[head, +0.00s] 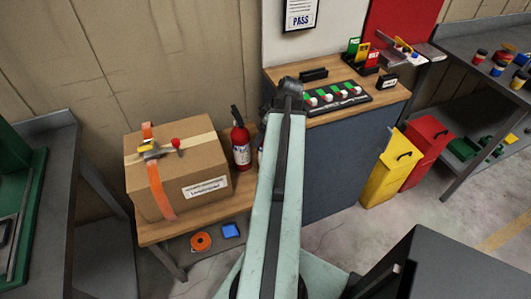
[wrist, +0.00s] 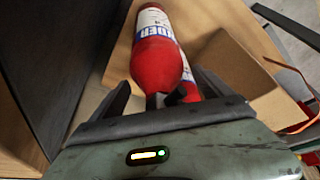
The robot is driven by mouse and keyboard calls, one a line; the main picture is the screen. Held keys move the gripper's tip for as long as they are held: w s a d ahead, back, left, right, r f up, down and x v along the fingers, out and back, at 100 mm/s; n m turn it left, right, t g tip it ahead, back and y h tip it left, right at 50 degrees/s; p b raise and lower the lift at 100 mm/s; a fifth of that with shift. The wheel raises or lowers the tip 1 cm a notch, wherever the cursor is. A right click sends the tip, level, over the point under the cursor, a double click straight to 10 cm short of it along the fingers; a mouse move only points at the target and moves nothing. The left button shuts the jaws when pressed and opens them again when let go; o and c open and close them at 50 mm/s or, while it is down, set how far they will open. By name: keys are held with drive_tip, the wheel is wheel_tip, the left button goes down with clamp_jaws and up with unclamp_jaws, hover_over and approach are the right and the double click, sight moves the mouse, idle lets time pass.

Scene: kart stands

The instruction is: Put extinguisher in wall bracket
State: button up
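A red extinguisher (head: 241,150) with a black handle and white label stands upright on the low wooden table, right of the cardboard box. A sliver of a second red body (head: 261,152) shows beside it, mostly hidden by my arm. In the wrist view, a red extinguisher (wrist: 158,65) with a white and blue label lies between the fingers of my gripper (wrist: 163,84), its valve end nearest me. Another red one (wrist: 189,80) is partly hidden behind it. The fingers stand apart with gaps on both sides. A red panel (head: 405,18) hangs on the wall; I cannot make out a bracket.
The cardboard box (head: 168,175) with orange straps fills most of the low table (head: 157,233). A dark cabinet (head: 340,160) with a wooden top stands to the right. Yellow (head: 388,172) and red (head: 425,150) bins stand beyond it. Grey benches flank both sides.

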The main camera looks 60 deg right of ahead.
clamp_jaws()
drive_tip(key=shift+r, duration=0.1)
